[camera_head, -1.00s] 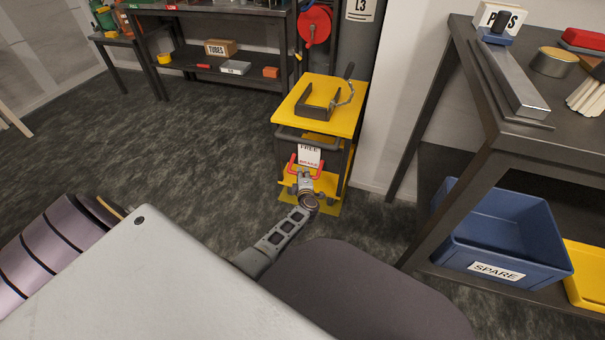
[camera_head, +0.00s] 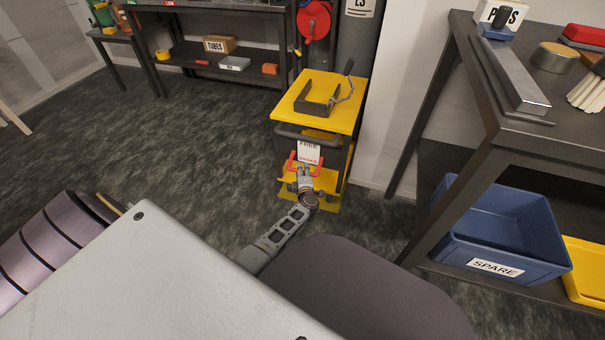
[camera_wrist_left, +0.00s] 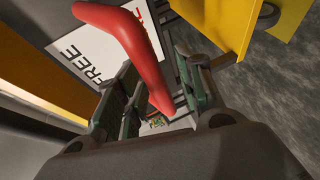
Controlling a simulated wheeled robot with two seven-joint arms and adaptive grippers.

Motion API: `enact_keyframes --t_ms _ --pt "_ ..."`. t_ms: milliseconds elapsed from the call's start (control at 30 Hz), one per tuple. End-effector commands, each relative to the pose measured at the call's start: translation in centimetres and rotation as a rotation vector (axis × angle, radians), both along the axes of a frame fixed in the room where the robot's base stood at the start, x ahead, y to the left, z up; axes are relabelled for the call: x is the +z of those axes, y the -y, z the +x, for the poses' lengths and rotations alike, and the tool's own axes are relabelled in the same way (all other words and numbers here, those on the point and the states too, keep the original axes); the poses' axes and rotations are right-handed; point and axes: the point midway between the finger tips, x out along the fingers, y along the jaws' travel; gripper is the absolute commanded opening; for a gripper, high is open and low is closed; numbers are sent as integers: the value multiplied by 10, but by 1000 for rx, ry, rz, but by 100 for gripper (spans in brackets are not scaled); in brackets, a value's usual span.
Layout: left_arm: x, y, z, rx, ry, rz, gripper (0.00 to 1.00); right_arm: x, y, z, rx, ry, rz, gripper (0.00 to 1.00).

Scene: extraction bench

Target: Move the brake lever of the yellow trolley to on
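The yellow trolley (camera_head: 318,100) stands at the centre of the head view, below the hose reel. On its near side is a white sign (camera_head: 309,151) reading FREE, with the red brake lever (camera_head: 320,161) in front of it. My left gripper (camera_head: 305,171) is at the lever. In the left wrist view the red lever (camera_wrist_left: 148,62) passes between the two fingers of my left gripper (camera_wrist_left: 160,98). The fingers stand apart, with some space visible beside the lever; contact is unclear. My right gripper is not in view.
A dark bench (camera_head: 505,130) stands at the right, with a blue SPARE bin (camera_head: 545,250) on its lower shelf. A shelf unit (camera_head: 215,78) is at the back. A U-shaped dark part (camera_head: 318,107) lies on the trolley top. The carpet left of the trolley is clear.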

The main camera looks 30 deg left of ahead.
Motion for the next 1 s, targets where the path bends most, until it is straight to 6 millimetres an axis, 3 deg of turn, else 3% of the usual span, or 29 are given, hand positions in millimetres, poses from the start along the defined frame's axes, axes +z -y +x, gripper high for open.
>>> enact_keyframes --t_ms 1000 --pt "15 41 -55 0 -1 -2 37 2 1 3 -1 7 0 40"
